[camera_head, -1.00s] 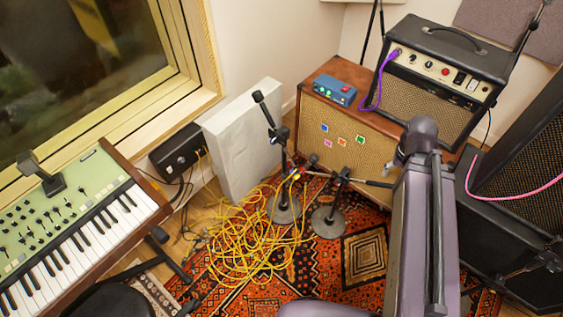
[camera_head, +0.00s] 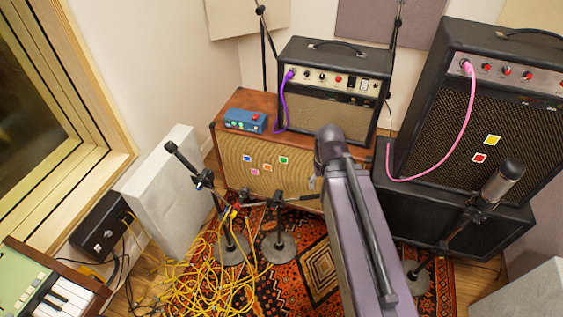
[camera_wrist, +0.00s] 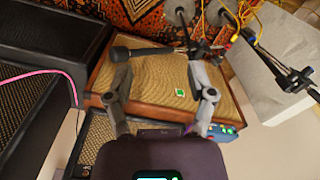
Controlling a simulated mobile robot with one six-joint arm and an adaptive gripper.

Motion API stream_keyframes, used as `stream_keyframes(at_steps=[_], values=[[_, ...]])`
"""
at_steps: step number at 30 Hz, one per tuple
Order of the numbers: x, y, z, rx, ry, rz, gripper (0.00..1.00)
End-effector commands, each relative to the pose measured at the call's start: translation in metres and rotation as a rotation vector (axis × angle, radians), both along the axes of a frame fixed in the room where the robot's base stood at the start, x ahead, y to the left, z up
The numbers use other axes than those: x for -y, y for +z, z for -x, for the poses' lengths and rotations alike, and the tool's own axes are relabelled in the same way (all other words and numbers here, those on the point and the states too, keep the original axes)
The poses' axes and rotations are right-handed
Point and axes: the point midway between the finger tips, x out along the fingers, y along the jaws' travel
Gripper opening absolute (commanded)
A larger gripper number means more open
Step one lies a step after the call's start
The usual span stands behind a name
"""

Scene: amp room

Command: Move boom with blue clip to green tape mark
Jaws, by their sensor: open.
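Two boom stands are at the centre left in the head view. The left stand's boom (camera_head: 184,163) tilts up to the left, and a small bluish spot shows near its joint. The other boom (camera_head: 298,197) lies nearly level, pointing right, and no blue clip can be made out on it. A green mark (camera_head: 283,160) is on the brown cabinet's grille and also shows in the wrist view (camera_wrist: 181,92). My gripper (camera_wrist: 160,98) is open and empty, its fingers spread over that cabinet. The level boom's dark end (camera_wrist: 122,52) is beyond the left finger. My arm hides most of the gripper in the head view.
The brown cabinet (camera_head: 228,140) carries a blue pedal (camera_head: 245,121) and an amp (camera_head: 343,62). A large black amp (camera_head: 500,130) and a microphone (camera_head: 500,183) stand at the right. Yellow cables (camera_head: 205,285) tangle on the rug. A white panel (camera_head: 160,200) stands at the left.

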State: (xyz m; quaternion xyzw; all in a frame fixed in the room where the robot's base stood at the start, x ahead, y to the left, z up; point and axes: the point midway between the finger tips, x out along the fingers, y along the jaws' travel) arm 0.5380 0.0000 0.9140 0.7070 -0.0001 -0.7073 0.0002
Motion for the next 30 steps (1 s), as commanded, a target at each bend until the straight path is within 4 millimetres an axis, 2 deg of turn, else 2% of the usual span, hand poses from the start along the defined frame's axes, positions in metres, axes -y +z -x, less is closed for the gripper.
stream_keyframes(at_steps=[1,7,8,13,17,20,24,30], values=[[0.0,0.0,0.0,0.0,0.0,0.0,0.62],[0.0,0.0,0.0,0.0,0.0,0.0,0.02],[0.0,-0.001,0.0,0.0,0.0,-0.001,0.0],[-0.009,-0.008,-0.007,0.01,0.006,-0.034,0.0],[-0.028,-0.022,-0.02,0.029,0.016,-0.105,0.0],[-0.05,-0.034,-0.034,0.052,0.025,-0.19,0.0],[-0.089,-0.052,-0.057,0.089,0.037,-0.339,0.0],[-0.148,-0.068,-0.089,0.137,0.04,-0.569,0.0]])
